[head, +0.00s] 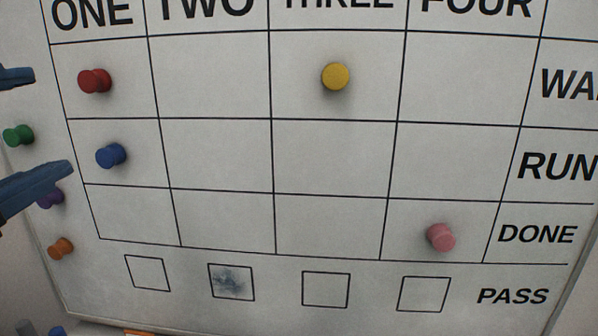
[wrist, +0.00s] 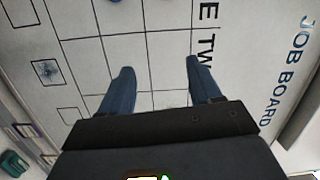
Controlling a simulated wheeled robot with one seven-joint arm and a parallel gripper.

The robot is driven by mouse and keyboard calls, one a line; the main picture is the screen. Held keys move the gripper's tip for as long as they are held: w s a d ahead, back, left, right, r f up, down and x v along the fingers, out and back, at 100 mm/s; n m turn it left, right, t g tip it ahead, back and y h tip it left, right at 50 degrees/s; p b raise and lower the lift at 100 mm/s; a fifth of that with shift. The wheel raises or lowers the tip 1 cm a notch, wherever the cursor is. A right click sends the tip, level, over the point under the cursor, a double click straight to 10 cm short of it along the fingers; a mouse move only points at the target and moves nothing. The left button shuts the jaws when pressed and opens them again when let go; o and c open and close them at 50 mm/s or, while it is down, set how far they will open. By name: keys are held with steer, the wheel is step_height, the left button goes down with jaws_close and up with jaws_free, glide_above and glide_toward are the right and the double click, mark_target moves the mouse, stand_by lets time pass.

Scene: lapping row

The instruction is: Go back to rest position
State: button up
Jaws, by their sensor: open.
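My gripper (head: 50,123) reaches in at the left edge of the head view, its two blue fingers apart. In the wrist view my gripper (wrist: 160,67) is open, with only bare white board between the fingers. The job board (head: 215,155) is a white grid with columns ONE to FOUR. A red peg (head: 95,81) is in the top row of ONE and a blue peg (head: 111,155) in its RUN row. A yellow peg (head: 335,77) is in the top row of THREE. A pink peg (head: 440,237) is in the DONE row of FOUR.
Green (head: 18,135), purple (head: 50,199) and orange (head: 61,249) pegs sit on the board's left margin, the purple one partly behind a finger. The second PASS square (head: 231,282) has a grey smudge. A green object (wrist: 14,163) shows low left in the wrist view.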

steer(key=w+d+f+n+y, duration=0.1)
steer(key=w+d+f+n, duration=0.2)
steer(key=d+f+n, duration=0.6)
steer(key=w+d+f+n+y, duration=0.1)
steer(key=w+d+f+n, duration=0.35)
steer(key=f, duration=0.95)
steer(key=s+d+f+n+g+y, duration=0.1)
steer(key=s+d+f, duration=0.3)
steer(key=d+f, duration=0.25)
steer(key=s+d+f+n+g, duration=0.2)
steer(key=s+d+f, duration=0.25)
steer(key=d, duration=0.35)
steer(key=s+d+h, duration=0.1)
steer(key=s+d, duration=0.3)
steer(key=s, duration=0.4)
steer(key=s+d+h, duration=0.2)
steer(key=s+d, duration=0.3)
steer(key=s, duration=0.3)
steer(key=s+d+f+h, duration=0.1)
steer(key=s+d, duration=0.3)
steer(key=s, duration=0.4)
steer(key=shift+s+d+m+g+h, duration=0.15)
steer(key=shift+d+m+g+h, duration=0.15)
steer(key=shift+m, duration=0.15)
steer(key=shift+d, duration=0.1)
